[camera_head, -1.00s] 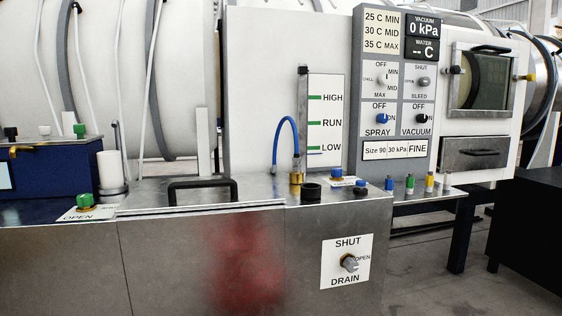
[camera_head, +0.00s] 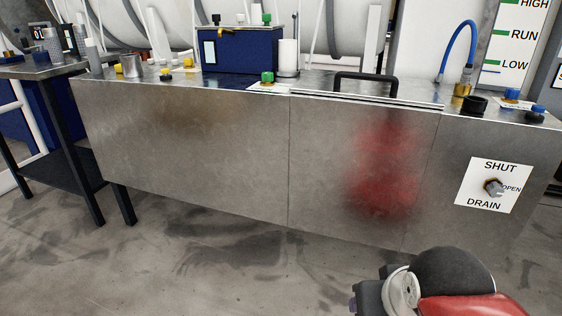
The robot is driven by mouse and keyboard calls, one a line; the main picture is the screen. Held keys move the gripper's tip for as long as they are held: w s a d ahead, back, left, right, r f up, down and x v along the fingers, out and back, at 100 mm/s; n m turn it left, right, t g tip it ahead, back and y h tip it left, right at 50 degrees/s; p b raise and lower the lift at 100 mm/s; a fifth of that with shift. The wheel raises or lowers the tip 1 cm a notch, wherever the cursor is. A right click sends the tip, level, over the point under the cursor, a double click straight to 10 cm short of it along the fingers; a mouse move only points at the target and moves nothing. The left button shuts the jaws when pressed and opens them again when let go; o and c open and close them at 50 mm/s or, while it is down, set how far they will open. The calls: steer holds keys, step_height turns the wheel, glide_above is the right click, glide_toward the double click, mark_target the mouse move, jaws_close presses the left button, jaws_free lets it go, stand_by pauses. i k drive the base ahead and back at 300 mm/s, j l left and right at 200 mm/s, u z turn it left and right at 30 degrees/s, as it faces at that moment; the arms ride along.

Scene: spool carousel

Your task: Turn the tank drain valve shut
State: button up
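The drain valve (camera_head: 493,187) is a small grey knob with a brass-coloured base, on a white plate (camera_head: 474,192) at the right of the tank's front. The plate reads SHUT above the knob, OPEN at its right and DRAIN below. The knob seems to lie toward OPEN, but it is too small to be sure. The steel tank (camera_head: 205,160) spans the middle, with a blurred red patch on its front. A red, black and white part of my arm shows at the bottom right, below the valve and apart from it. My gripper is not in view.
A black handle (camera_head: 365,76) and a blue hose (camera_head: 459,40) stand on the tank top. A dark-legged table (camera_head: 40,68) is at the left. The grey floor (camera_head: 190,268) before the tank is clear.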

mark_target(494, 190)
steer(key=k+l+z, duration=0.1)
steer(key=z, duration=1)
steer(key=k+l, duration=0.05)
